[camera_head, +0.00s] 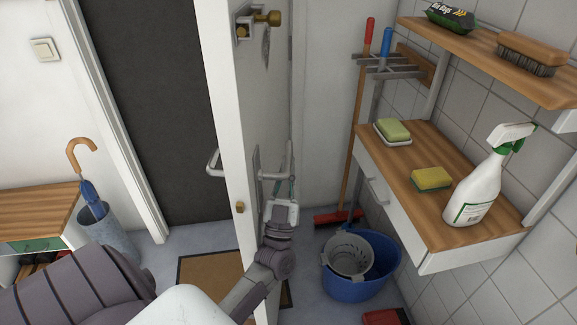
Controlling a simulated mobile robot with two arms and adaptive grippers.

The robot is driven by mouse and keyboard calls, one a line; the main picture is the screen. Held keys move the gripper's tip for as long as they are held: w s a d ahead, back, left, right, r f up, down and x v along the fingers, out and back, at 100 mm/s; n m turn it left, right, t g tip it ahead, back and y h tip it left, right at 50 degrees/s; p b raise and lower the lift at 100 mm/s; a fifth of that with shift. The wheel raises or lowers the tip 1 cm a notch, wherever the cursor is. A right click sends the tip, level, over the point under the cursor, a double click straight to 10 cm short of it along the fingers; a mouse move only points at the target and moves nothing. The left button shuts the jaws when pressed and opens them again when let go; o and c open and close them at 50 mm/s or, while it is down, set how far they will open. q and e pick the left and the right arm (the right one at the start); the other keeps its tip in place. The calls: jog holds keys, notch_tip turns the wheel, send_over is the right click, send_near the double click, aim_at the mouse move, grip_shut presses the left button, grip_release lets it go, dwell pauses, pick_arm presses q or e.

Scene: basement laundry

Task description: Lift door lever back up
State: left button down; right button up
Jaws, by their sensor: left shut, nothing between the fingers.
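The white door (225,120) stands open with its edge towards me. Its lever (272,177) sticks out from the door's right face, and the grip part runs away from me. It looks about level, though its exact tilt is hard to tell. The matching lever (213,166) shows on the door's left side. My left gripper (284,188) is shut and empty, just below the lever in the picture. Its fingertips overlap the lever, and I cannot tell whether they touch. My right gripper is not in view.
A blue bucket (376,284) with a grey basket (349,254) stands right of my arm. A wooden shelf (405,165) holds a spray bottle (478,190) and sponges. A broom (354,150) leans behind. A doormat (205,270) lies left of the door.

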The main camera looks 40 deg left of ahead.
pick_arm(q)
jog(key=v, duration=0.7)
jog(key=shift+s+f, duration=0.15)
jog(key=shift+d, duration=0.1)
jog(key=w+d+f+m+g+h, duration=0.1)
jog(key=d+f+m+g+h, duration=0.15)
jog(key=f, duration=0.45)
jog(key=w+d+f+m+g+h, duration=0.1)
jog(key=f+h, duration=0.3)
jog(key=f, duration=0.3)
jog(key=w+d+f+m+g+h, duration=0.1)
jog(key=d+f+m+g+h, duration=0.1)
jog(key=f+h, duration=0.35)
jog(key=s+d+f+m+g, duration=0.1)
jog(key=s+d+f+g, duration=0.15)
jog(key=f, duration=0.75)
jog(key=s+d+f+g, duration=0.1)
jog(key=s+f+g, duration=0.25)
jog(key=f, duration=0.55)
jog(key=s+d+f+g+h, duration=0.15)
jog(key=s+f+g, duration=0.45)
jog(key=s+f, duration=0.75)
jog(key=s+f+g, duration=0.3)
jog(key=s, duration=0.6)
jog(key=s+a+f+g, duration=0.1)
jog(key=s+f+g, duration=0.2)
jog(key=s, duration=0.6)
jog(key=shift+s+y+p, duration=0.35)
jog(key=shift+y+p, duration=0.05)
jog(key=shift+y, duration=0.05)
